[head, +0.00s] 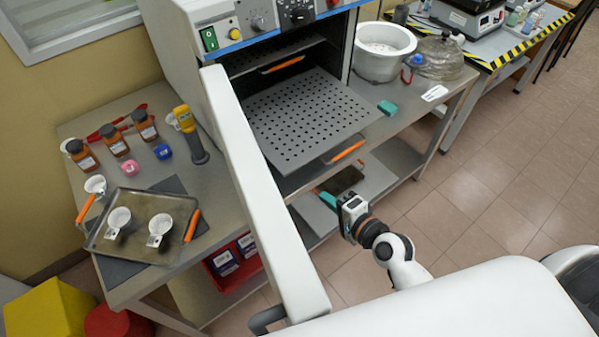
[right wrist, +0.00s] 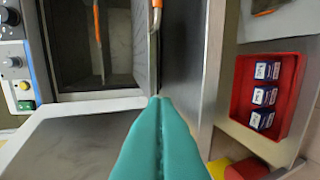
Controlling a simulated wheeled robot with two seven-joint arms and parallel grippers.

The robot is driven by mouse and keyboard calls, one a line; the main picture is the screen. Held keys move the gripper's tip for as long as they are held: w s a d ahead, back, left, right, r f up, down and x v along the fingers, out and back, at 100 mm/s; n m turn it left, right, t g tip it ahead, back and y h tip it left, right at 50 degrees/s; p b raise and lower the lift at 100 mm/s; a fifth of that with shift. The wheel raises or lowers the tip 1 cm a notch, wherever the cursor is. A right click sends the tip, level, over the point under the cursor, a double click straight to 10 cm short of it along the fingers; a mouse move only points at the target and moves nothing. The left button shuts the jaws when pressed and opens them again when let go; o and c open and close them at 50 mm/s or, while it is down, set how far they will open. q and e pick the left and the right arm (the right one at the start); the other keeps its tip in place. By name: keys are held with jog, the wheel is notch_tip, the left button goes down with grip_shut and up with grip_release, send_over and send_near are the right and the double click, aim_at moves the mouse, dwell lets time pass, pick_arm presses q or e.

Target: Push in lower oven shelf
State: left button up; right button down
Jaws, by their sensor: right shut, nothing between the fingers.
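The lower oven shelf (head: 300,115) is a grey perforated plate sticking out of the oven (head: 340,50) toward me in the head view. Its orange handle (head: 348,150) is on its front edge. In the right wrist view an orange handle (right wrist: 157,4) shows at the top edge, ahead of the fingers. My right gripper (head: 327,199) is shut and empty, with teal fingers, in front of and below the shelf handle, apart from it. The shut fingertips (right wrist: 160,99) also show in the right wrist view. My left gripper is not in view.
The white oven door (head: 260,190) stands open left of the shelf. An upper shelf with an orange handle (head: 283,64) sits inside the oven. A tray (head: 140,240) with white cups lies on the table at left. A red bin (head: 235,270) with boxes is below. Floor at right is clear.

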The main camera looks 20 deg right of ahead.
jog(key=r+p+x, duration=0.1)
jog(key=p+x, duration=0.1)
jog(key=x, duration=0.8)
jog(key=shift+w, duration=0.4)
jog(key=shift+f, duration=0.1)
